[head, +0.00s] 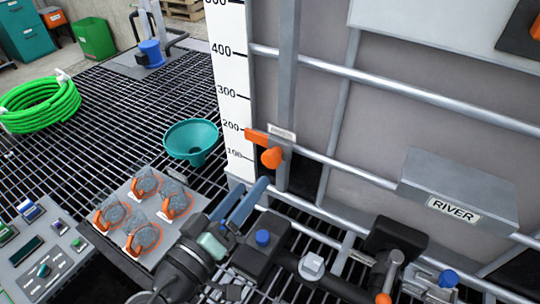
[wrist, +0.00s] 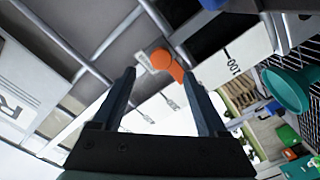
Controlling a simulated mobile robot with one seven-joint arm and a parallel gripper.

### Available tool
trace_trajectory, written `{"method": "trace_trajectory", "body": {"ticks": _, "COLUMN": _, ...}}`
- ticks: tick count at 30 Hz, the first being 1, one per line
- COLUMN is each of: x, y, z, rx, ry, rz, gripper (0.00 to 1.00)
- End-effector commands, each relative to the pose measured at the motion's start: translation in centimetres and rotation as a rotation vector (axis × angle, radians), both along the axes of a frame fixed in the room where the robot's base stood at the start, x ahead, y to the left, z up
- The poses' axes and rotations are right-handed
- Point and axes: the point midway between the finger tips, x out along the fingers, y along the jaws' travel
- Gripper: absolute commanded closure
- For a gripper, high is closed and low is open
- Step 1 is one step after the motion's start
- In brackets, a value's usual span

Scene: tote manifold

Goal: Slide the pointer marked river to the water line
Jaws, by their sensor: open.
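The orange pointer (head: 256,136) sits on an upright grey rail beside a white scale (head: 233,100), its tip near the 200 mark. Its orange knob (head: 271,157) hangs just below. A small pale label (head: 282,132) on its slider is too small to read. A RIVER sign (head: 452,209) is on a grey box further right. No water line can be made out clearly. My gripper (head: 248,184) is open and empty, below the pointer. In the wrist view the pointer's orange knob (wrist: 163,60) shows beyond and between the open fingers (wrist: 159,74).
Metal cage bars (head: 340,165) cross the grey tote. A teal funnel (head: 190,138) and a tray (head: 165,181) with several orange-rimmed discs stand left of my gripper. Black pipes and a valve handle (head: 393,270) lie to the right. A green hose coil (head: 40,103) lies on the grating.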

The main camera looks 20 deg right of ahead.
Motion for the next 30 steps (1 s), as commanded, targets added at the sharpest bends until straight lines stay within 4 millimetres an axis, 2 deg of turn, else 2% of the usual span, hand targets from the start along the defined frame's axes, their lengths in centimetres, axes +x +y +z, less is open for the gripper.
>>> {"method": "trace_trajectory", "body": {"ticks": 1, "x": 0.7, "y": -1.0, "z": 0.3, "rx": 0.002, "ry": 0.001, "rz": -0.004, "gripper": 0.24}}
{"method": "trace_trajectory", "body": {"ticks": 6, "x": 2.9, "y": -3.8, "z": 0.3, "rx": 0.002, "ry": 0.001, "rz": -0.002, "gripper": 0.24}}
{"method": "trace_trajectory", "body": {"ticks": 12, "x": 4.6, "y": -6.0, "z": 0.2, "rx": 0.002, "ry": 0.001, "rz": -0.001, "gripper": 0.24}}
{"method": "trace_trajectory", "body": {"ticks": 25, "x": 5.3, "y": -6.8, "z": 0.0, "rx": 0.002, "ry": -0.001, "rz": 0.001, "gripper": 0.24}}
{"method": "trace_trajectory", "body": {"ticks": 26, "x": 5.3, "y": -6.8, "z": 0.0, "rx": 0.002, "ry": -0.001, "rz": 0.001, "gripper": 0.28}}
{"method": "trace_trajectory", "body": {"ticks": 30, "x": 5.3, "y": -6.7, "z": 0.0, "rx": 0.002, "ry": -0.001, "rz": 0.001, "gripper": 0.53}}
